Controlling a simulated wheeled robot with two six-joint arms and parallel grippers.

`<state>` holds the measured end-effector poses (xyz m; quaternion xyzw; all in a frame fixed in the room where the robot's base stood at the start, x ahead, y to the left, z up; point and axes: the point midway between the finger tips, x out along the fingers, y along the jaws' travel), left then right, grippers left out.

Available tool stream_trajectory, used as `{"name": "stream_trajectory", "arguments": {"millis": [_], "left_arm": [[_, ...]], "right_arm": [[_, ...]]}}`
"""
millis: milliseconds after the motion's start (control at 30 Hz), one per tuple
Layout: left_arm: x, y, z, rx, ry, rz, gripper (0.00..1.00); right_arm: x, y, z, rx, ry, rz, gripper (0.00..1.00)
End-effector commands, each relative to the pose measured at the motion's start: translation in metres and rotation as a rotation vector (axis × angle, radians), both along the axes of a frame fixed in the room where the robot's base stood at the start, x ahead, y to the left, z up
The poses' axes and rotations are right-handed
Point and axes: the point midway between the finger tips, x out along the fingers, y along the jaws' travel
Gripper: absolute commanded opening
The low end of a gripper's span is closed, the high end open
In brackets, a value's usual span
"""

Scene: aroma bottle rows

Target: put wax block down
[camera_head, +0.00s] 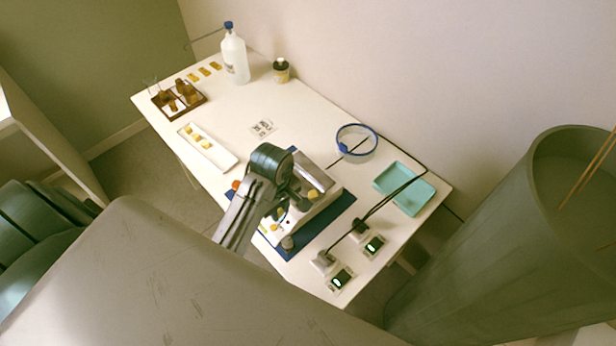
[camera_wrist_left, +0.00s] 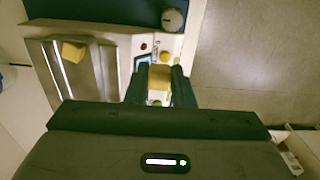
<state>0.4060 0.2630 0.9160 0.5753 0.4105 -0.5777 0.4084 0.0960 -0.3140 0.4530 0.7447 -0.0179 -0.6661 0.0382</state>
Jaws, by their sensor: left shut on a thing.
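My left gripper (camera_head: 283,208) is over the white device on the blue mat. In the left wrist view its fingers (camera_wrist_left: 160,84) are shut on a yellow wax block (camera_wrist_left: 160,77). The held block is above the device's front part; I cannot tell whether it touches anything. Another yellow wax block (camera_wrist_left: 73,51) sits on the device's steel plate (camera_wrist_left: 50,65), and it also shows in the head view (camera_head: 313,194). Several more yellow blocks (camera_head: 199,137) lie in a long white tray (camera_head: 222,160). My left arm hides part of the device. My right gripper is not in view.
The blue mat (camera_head: 338,212) lies under the device. A teal tray (camera_head: 413,199), a blue-rimmed round dish (camera_head: 357,139) and two small scales (camera_head: 341,279) stand to the right. A bottle rack (camera_head: 199,99), white bottle (camera_head: 235,60) and jar (camera_head: 281,70) stand farther back.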

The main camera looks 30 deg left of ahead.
Motion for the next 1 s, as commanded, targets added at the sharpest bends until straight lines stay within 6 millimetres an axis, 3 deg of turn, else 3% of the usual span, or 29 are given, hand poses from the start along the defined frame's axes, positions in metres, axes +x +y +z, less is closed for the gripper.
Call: {"name": "stream_trajectory", "arguments": {"millis": [233,433,700,1000], "left_arm": [[0.069,-0.005,-0.001,-0.002,0.0,0.0,0.01],[0.111,-0.008,-0.007,-0.001,0.0,0.0,0.01],[0.134,-0.009,-0.011,0.0,-0.001,0.0,0.01],[0.132,-0.009,-0.047,-0.001,0.001,0.0,0.0]], "right_arm": [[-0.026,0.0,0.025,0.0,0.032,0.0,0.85],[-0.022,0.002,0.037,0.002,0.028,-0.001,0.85],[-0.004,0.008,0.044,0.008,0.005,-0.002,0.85],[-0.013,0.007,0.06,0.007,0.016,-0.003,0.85]]}}
